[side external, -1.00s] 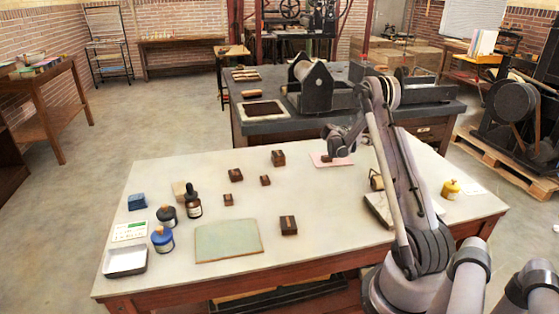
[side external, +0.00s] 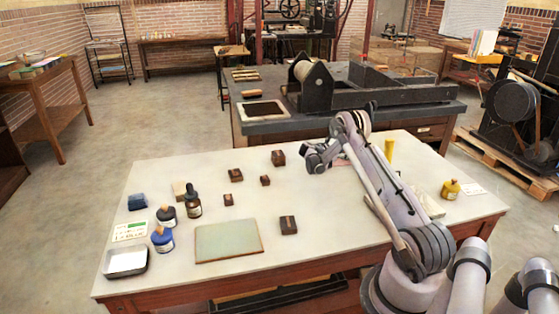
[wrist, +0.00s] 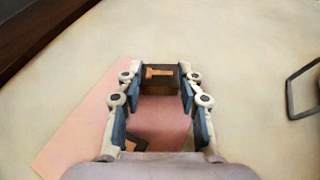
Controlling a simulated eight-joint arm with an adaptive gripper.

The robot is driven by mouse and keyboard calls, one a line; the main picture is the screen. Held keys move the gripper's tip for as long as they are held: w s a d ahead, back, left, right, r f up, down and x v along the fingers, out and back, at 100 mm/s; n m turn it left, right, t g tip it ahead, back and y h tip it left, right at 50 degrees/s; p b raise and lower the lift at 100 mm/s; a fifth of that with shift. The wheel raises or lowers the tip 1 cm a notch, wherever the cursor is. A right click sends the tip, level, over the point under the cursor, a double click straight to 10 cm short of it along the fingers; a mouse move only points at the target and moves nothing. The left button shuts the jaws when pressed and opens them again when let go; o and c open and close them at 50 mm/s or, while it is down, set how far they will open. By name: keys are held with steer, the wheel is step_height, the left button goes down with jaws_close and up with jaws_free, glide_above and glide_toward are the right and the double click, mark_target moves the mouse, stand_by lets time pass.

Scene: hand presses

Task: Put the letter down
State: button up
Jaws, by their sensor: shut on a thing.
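My gripper (side external: 316,166) is above the far part of the white table. In the wrist view its fingers (wrist: 160,82) are closed on a dark brown letter block (wrist: 161,84), which has a light tan raised shape on the side that shows. A pink sheet (wrist: 85,128) lies beneath the gripper and block. A dark mark or piece (wrist: 134,144) shows on the sheet, partly hidden by the gripper. In the side view the sheet (side external: 342,161) is mostly hidden behind my gripper, and the held block cannot be made out.
Several dark wooden blocks (side external: 278,158) stand left of my gripper. A pale green mat (side external: 228,241), ink bottles (side external: 193,202) and a metal tray (side external: 126,263) are farther left. A yellow bottle (side external: 450,189) stands at right. A dark frame outline (wrist: 290,95) shows in the wrist view.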

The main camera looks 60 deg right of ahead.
steer(key=o, duration=0.8)
steer(key=shift+f, duration=0.1)
steer(key=shift+o, duration=0.2)
